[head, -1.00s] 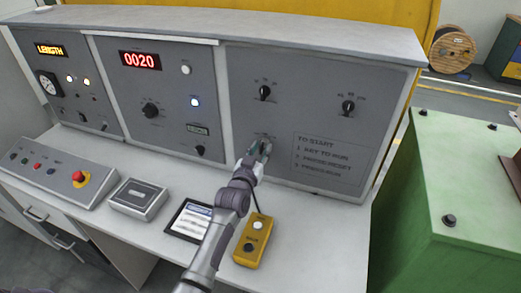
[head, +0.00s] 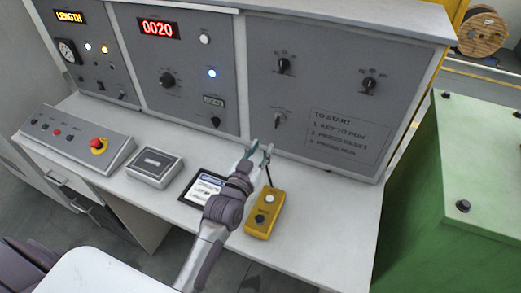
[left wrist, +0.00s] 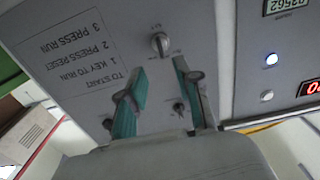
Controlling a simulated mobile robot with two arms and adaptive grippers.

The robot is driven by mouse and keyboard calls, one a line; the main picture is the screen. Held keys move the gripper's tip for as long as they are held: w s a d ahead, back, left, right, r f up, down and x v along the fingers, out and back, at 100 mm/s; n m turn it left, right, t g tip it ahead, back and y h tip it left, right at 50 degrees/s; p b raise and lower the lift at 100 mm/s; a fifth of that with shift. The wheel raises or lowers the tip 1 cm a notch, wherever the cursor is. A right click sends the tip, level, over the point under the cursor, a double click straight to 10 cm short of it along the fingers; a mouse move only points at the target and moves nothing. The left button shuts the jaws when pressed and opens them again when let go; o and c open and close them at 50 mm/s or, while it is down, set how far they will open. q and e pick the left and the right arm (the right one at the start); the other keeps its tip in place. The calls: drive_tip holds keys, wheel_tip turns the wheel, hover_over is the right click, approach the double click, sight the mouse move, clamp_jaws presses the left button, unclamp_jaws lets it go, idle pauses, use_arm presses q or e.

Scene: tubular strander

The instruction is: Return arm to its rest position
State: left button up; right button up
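My left gripper (head: 260,148) is in front of the grey control panel (head: 325,95), above the desk. In the left wrist view its two teal fingers (left wrist: 160,67) are spread apart with nothing between them. The key switch (head: 277,121) is on the panel just beyond the fingertips, with a visible gap; it also shows in the left wrist view (left wrist: 160,43), beyond the tips. My right gripper is not in view.
On the desk, a yellow button box (head: 264,214) stands beside my left forearm, and a tablet (head: 203,188) lies to its left. A grey box (head: 154,167) and a red emergency button (head: 99,145) are further left. A green cabinet (head: 465,200) stands at right.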

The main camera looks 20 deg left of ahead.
use_arm(q)
drive_tip(key=shift+s, duration=0.15)
idle(0.3)
